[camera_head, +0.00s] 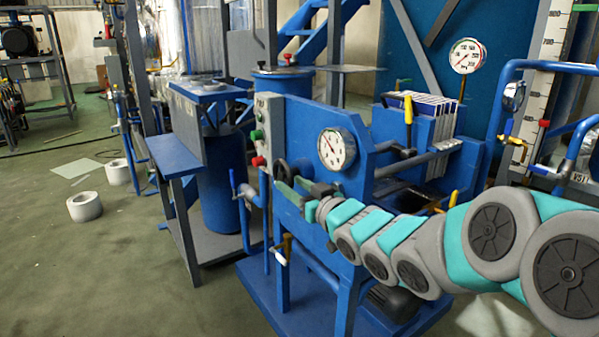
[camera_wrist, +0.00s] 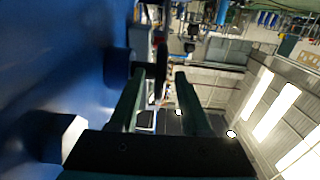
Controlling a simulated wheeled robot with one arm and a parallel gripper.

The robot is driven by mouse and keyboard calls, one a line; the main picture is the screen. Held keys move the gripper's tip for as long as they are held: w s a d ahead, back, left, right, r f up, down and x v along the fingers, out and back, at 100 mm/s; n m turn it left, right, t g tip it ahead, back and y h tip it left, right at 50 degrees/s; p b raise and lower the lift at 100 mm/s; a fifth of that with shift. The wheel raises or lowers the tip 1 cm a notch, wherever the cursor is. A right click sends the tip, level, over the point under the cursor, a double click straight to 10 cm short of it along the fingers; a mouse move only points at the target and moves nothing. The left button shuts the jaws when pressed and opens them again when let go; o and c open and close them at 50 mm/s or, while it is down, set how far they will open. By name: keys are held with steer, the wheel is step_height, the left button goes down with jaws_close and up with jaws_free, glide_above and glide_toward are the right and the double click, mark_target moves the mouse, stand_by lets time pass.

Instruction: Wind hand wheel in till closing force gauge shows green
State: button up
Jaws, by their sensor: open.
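The hand wheel (camera_head: 281,171) is a small dark ring on the left end of the blue press. In the wrist view a dark edge-on shape, probably its rim (camera_wrist: 162,58), shows just beyond and between the fingertips. My gripper (camera_head: 287,187) is open, its greenish fingers beside the wheel; in the wrist view the gripper (camera_wrist: 160,76) has a clear gap between its fingers. I cannot tell whether a finger touches the rim. The round white gauge (camera_head: 336,149) faces the camera on the press's end plate; its needle and green zone are too small to read.
My arm spans the press front from the right. A button box (camera_head: 262,140) stands left of the gauge, and blue pipes with a valve (camera_head: 245,192) rise close left of the wheel. A second gauge (camera_head: 466,56) stands behind. White rolls (camera_head: 84,206) lie on the open floor at left.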

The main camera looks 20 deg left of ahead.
mark_target(276, 173)
steer(key=shift+x, duration=3.85)
jaws_close()
